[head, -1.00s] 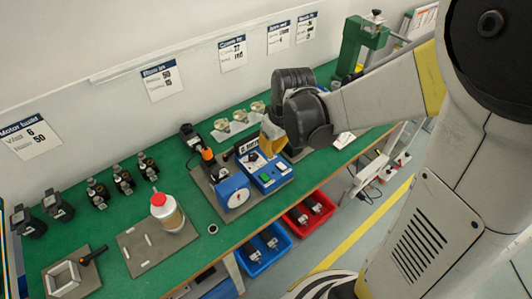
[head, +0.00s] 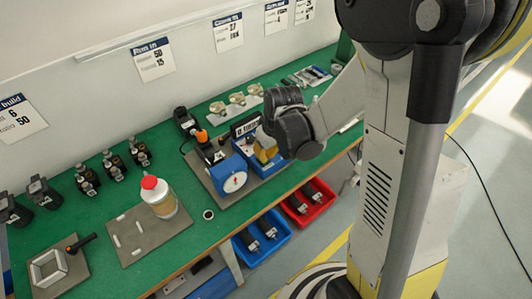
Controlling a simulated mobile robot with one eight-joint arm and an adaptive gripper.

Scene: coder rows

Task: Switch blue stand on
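A blue stand has a box with a round white dial (head: 233,181) at its left and a blue control panel (head: 247,149) behind and to the right. Both sit on a grey base plate (head: 203,178) on the green bench. My gripper (head: 265,150), with yellow fingers, is over the control panel and hides most of its face, including its buttons. I cannot tell whether the fingers touch the panel or how far apart they are.
A white bottle with a red cap (head: 159,197) stands left on a grey plate. A black device with an orange part (head: 199,137) is behind the stand. Blue (head: 262,238) and red (head: 309,203) bins sit below the bench's front edge. Small brass-coloured parts (head: 237,99) lie behind.

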